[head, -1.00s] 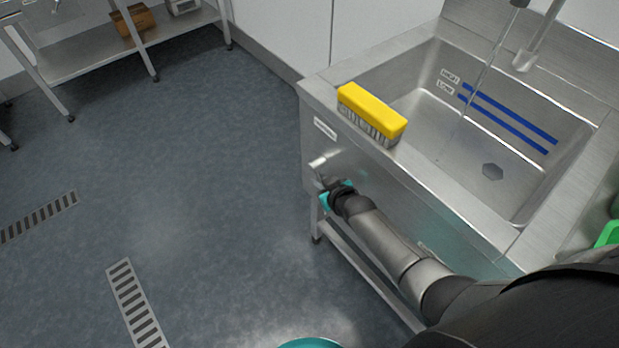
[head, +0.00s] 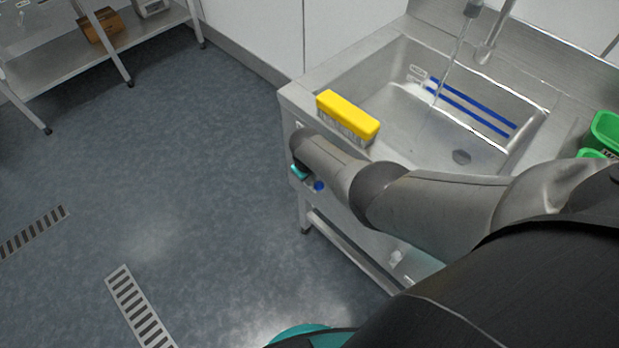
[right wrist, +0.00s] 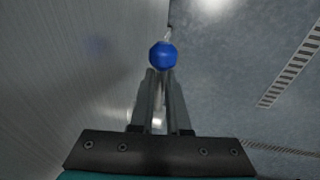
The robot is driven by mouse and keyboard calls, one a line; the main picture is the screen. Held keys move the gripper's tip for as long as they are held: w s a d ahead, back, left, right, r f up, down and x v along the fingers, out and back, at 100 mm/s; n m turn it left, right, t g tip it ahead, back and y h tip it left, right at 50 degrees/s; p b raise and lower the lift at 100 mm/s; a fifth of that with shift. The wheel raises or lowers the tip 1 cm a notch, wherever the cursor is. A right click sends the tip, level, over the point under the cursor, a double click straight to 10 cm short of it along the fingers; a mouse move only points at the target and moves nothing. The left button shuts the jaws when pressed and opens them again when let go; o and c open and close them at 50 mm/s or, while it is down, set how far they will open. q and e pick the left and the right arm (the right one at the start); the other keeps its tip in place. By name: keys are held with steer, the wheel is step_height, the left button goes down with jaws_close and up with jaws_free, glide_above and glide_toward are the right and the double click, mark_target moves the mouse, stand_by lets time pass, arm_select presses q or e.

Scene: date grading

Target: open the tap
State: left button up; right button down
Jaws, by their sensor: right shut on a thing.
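The tap's metal neck (head: 494,32) rises at the back of the steel sink, and its outlet (head: 472,8) is at the top edge of the head view. A water stream (head: 444,75) falls from it into the basin. A blue round knob (head: 319,186) shows low at the sink's front; it also shows in the right wrist view (right wrist: 162,55). My right gripper (right wrist: 161,74) has its fingers close together, shut at the knob, whose round end shows beyond the fingertips. In the head view my right forearm hides most of the gripper. My left gripper is not in view.
A yellow-topped brush (head: 347,114) lies on the sink's front left rim (head: 299,92), just above my right forearm. Green containers (head: 606,130) stand right of the basin. A shelf rack (head: 92,58) is at the upper left. The floor left of the sink is clear.

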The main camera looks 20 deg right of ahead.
steer(key=shift+r+g+b, duration=0.3)
steer(key=shift+g+b, duration=0.4)
steer(key=shift+g, duration=0.1)
steer(key=shift+h, duration=0.3)
steer(key=c, duration=1.2)
jaws_free()
steer(key=shift+r, duration=0.1)
steer(key=shift+o, duration=0.2)
step_height(320, 180, up, 15)
steer(key=a+p, duration=0.3)
steer(key=p, duration=0.7)
steer(key=shift+s+p, duration=0.35)
steer(key=shift+s, duration=0.1)
